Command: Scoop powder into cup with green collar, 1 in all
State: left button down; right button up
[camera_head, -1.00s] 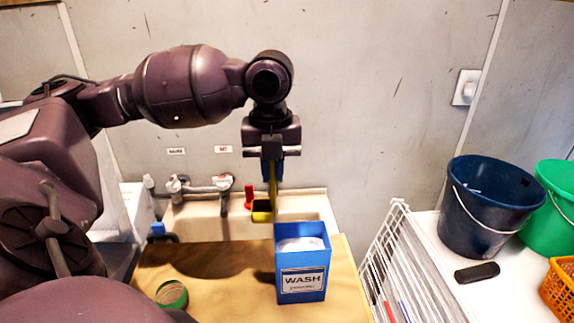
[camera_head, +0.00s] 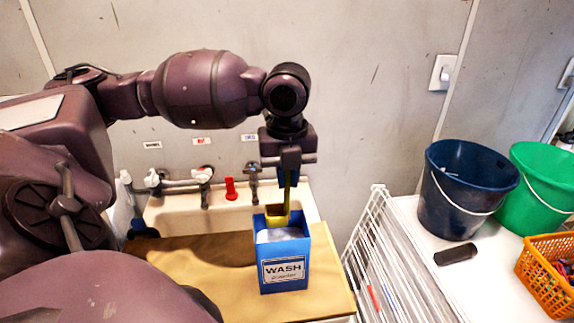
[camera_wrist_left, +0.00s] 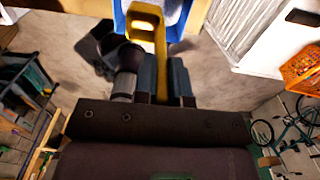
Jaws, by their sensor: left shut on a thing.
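My left gripper (camera_head: 289,178) is shut on the handle of a yellow scoop (camera_head: 277,215) and points down. The scoop's bowl is at the back rim of the blue WASH box (camera_head: 284,272); I cannot tell whether it is inside the rim or just above it. White powder (camera_head: 280,235) shows inside the open box. In the left wrist view the scoop (camera_wrist_left: 146,22) reaches from between the fingers (camera_wrist_left: 163,85) toward the box and its powder (camera_wrist_left: 172,10). The cup with the green collar is hidden in the head view, behind my arm. My right gripper is not in view.
The box stands on a tan board (camera_head: 200,262) in front of a white sink (camera_head: 175,212). A white wire rack (camera_head: 372,240) is at right. Beyond it are a dark blue bucket (camera_head: 462,195), a green bucket (camera_head: 532,200) and an orange basket (camera_head: 548,285).

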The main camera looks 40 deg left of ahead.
aim_at(287, 217)
pick_arm(q)
jog(key=shift+f+b, duration=0.3)
jog(key=shift+f, duration=3.75)
jog(key=shift+f, duration=1.3)
jog(key=shift+r, duration=0.1)
jog(key=shift+r+p, duration=0.3)
jog(key=shift+r, duration=6.65)
jog(key=shift+s+f, duration=0.1)
